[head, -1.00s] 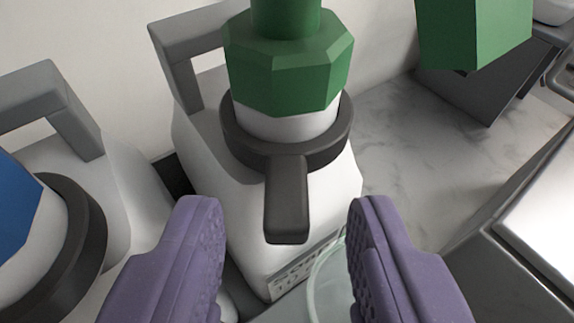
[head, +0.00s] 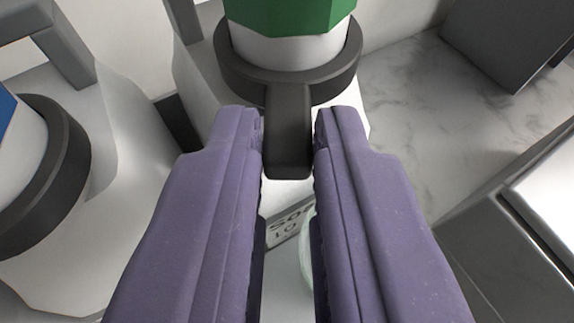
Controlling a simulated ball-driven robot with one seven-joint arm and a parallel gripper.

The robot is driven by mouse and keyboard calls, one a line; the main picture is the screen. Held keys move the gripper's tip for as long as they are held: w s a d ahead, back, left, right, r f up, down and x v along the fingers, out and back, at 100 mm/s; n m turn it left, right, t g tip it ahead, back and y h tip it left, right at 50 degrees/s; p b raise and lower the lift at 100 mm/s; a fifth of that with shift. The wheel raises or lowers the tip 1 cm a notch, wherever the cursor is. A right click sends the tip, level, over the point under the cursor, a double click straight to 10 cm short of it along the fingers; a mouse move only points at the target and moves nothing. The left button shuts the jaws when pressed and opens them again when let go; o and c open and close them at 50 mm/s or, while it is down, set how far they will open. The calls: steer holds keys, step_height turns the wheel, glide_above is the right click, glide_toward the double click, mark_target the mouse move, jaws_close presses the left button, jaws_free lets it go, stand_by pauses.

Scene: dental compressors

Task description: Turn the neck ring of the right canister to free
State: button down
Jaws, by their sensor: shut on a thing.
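The right canister (head: 200,75) is white with a green cap (head: 290,14) on its neck. A dark grey neck ring (head: 243,72) goes around the neck below the cap. The ring's lever (head: 289,130) points toward me. My gripper (head: 288,140) has purple fingers, one on each side of the lever, shut on it. The fingers hide part of the canister's body and most of its label (head: 287,226).
The left canister (head: 110,190) stands close by, with its own dark ring (head: 62,190) and a blue cap partly in view. A metal-topped box (head: 545,205) is at the right. Marble surface (head: 430,110) lies clear behind it.

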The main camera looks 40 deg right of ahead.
mark_target(346, 70)
steer(key=d+n+t+y+b, duration=0.1)
steer(key=s+d+n+t+y+b, duration=0.1)
steer(key=n+y, duration=0.1)
steer(key=s+d+n+t+y+b, duration=0.1)
steer(key=shift+s+d+r+n+y, duration=0.1)
steer(key=shift+r+n+y, duration=0.2)
steer(key=shift+n, duration=0.1)
steer(key=n+y+p, duration=0.1)
steer(key=d+y+p, duration=0.1)
steer(key=p, duration=0.1)
steer(key=shift+s+r+n+t, duration=0.1)
steer(key=shift+r+n+t, duration=0.05)
steer(key=shift+n+t, duration=0.25)
steer(key=d+n+y+p, duration=0.1)
steer(key=y+p, duration=0.1)
steer(key=p, duration=0.2)
steer(key=shift+r+n, duration=0.1)
steer(key=shift+n, duration=0.3)
steer(key=n+y+p, duration=0.1)
steer(key=p, duration=0.1)
steer(key=d+n+y+p, duration=0.1)
steer(key=y+p, duration=0.1)
steer(key=p, duration=0.1)
steer(key=shift+d, duration=0.3)
steer(key=n+y+p, duration=0.1)
steer(key=d+n+p, duration=0.1)
steer(key=f+y+p, duration=0.1)
steer(key=shift+w+d+n+g+y, duration=0.25)
steer(key=shift+n+g+y, duration=0.05)
steer(key=shift+n, duration=0.1)
